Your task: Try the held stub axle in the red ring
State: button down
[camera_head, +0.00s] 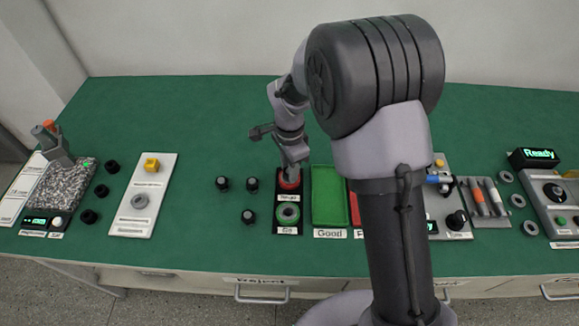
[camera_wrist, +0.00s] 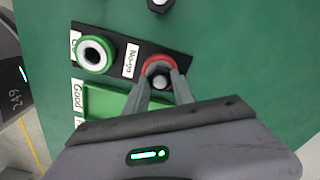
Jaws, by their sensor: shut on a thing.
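The red ring (camera_head: 289,181) sits at the far end of a black gauge plate, and it also shows in the wrist view (camera_wrist: 157,66). My gripper (camera_wrist: 163,85) points down at it, shut on the stub axle (camera_wrist: 160,83), whose dark end with a pale centre shows between the fingers. The axle is at the red ring in the picture; I cannot tell how deep it sits, as the fingers hide part of it. The green ring (camera_head: 288,214) is on the same plate, nearer the table's front edge, and its opening is empty in the wrist view (camera_wrist: 93,53).
Several dark stub axles (camera_head: 222,183) stand left of the plate. The green tray (camera_head: 328,196) marked Good is just right of it, empty where visible. A red tray (camera_head: 355,212) is partly behind my arm. Green table is clear behind the plate.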

jog(key=shift+r, duration=0.1)
dwell(0.5)
jog(key=shift+r+p, duration=1.05)
jog(key=shift+r, duration=0.45)
jog(key=shift+r+p, duration=1.4)
jog(key=shift+r, duration=0.55)
jog(key=shift+f, duration=0.1)
